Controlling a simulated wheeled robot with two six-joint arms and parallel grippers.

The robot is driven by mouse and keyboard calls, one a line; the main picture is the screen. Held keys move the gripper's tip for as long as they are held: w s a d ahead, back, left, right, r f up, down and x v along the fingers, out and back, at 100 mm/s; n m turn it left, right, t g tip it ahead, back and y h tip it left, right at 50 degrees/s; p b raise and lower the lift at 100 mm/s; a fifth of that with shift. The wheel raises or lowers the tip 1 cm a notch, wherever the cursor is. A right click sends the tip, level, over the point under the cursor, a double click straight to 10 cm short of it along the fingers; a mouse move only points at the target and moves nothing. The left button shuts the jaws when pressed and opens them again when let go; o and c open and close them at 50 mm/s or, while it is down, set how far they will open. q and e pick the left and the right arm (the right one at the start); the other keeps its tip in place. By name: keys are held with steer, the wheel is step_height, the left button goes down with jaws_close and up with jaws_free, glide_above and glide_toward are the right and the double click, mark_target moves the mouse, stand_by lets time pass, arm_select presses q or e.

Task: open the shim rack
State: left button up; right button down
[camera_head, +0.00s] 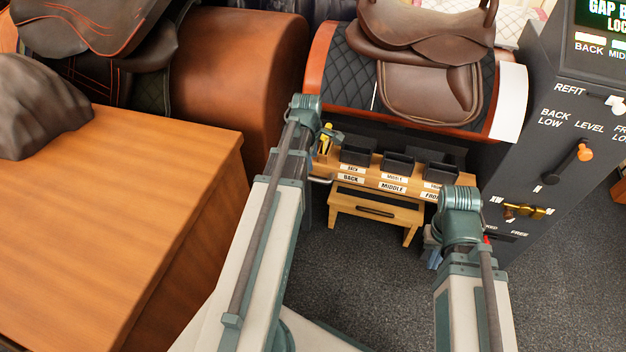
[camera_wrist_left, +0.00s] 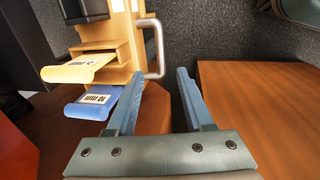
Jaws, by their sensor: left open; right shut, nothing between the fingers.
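The shim rack is a light wooden unit in the left wrist view (camera_wrist_left: 122,30), with a metal bar handle (camera_wrist_left: 157,50) on its side. A yellow labelled shim (camera_wrist_left: 75,68) and a blue labelled shim (camera_wrist_left: 92,103) stick out of it. My left gripper (camera_wrist_left: 161,74) is open and empty, its fingertips just short of the handle, which lies ahead of the gap. In the head view the handle (camera_head: 320,180) shows beside the wooden stand (camera_head: 345,205); my left arm hides most of the rack and my left fingers. My right gripper (camera_head: 433,252) is shut and empty, right of the stand.
Black bins (camera_head: 397,164) sit on the stand above BACK, MIDDLE and FRONT labels. A brown saddle (camera_head: 425,85) rests behind. A grey control panel (camera_head: 560,150) stands at the right, a wooden table (camera_head: 110,220) at the left. The carpet (camera_head: 370,290) in front is clear.

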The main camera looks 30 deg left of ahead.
mark_target(314, 178)
arm_select(q)
steer(key=f+b, duration=0.3)
steer(key=w+f+b, duration=0.1)
steer(key=f+b, duration=0.2)
steer(key=f, duration=0.1)
steer(key=w+f+b, duration=0.1)
steer(key=f+b, duration=0.2)
steer(key=shift+a+f+b, duration=0.2)
steer(key=shift+f+b, duration=0.15)
steer(key=shift+b, duration=0.05)
jaws_close()
stand_by(1.0)
